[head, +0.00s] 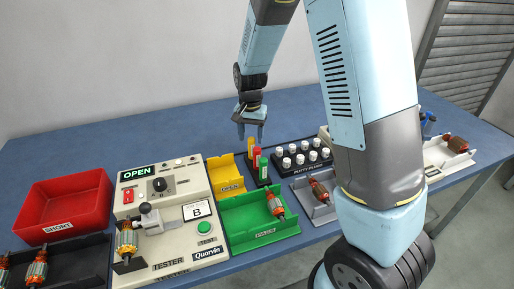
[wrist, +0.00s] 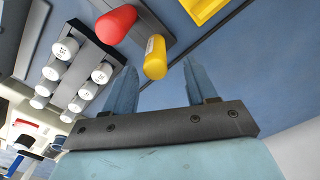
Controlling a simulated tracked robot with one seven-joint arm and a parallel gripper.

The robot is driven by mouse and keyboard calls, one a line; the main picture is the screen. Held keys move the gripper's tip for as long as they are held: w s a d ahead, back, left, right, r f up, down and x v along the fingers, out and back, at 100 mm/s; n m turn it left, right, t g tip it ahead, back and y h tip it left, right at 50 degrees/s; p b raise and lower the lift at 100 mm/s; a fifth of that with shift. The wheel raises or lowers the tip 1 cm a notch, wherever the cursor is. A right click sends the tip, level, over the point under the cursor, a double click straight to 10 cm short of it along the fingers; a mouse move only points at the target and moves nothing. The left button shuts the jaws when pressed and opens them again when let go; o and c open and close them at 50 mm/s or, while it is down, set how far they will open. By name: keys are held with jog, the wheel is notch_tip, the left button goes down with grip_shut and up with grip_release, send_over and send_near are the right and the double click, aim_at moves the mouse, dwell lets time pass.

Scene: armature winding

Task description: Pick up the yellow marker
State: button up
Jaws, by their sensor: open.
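The yellow marker (head: 257,153) stands upright in a dark holder (head: 263,182) in the middle of the table, close to a red marker (head: 250,144) and a green marker (head: 263,168). My gripper (head: 250,135) is open, points down and is empty, just above and behind the markers. In the wrist view, the yellow marker (wrist: 155,57) shows beyond and roughly between my fingertips (wrist: 160,76), with the red marker (wrist: 116,24) to its upper left. I cannot tell the exact height gap.
A putty plug rack (head: 283,167) with white caps stands right of the markers. A yellow tray (head: 226,174) and a green PASS tray (head: 245,222) lie to the left and front. The tester (head: 165,183) and red SHORT bin (head: 65,207) are farther left. Table behind is clear.

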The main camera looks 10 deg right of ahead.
aim_at(251, 148)
jog(key=shift+s+f, duration=0.15)
jog(key=shift+f, duration=1.2)
jog(key=shift+s+f, duration=0.1)
jog(key=shift+f, duration=1.25)
jog(key=shift+c, duration=0.2)
grip_shut()
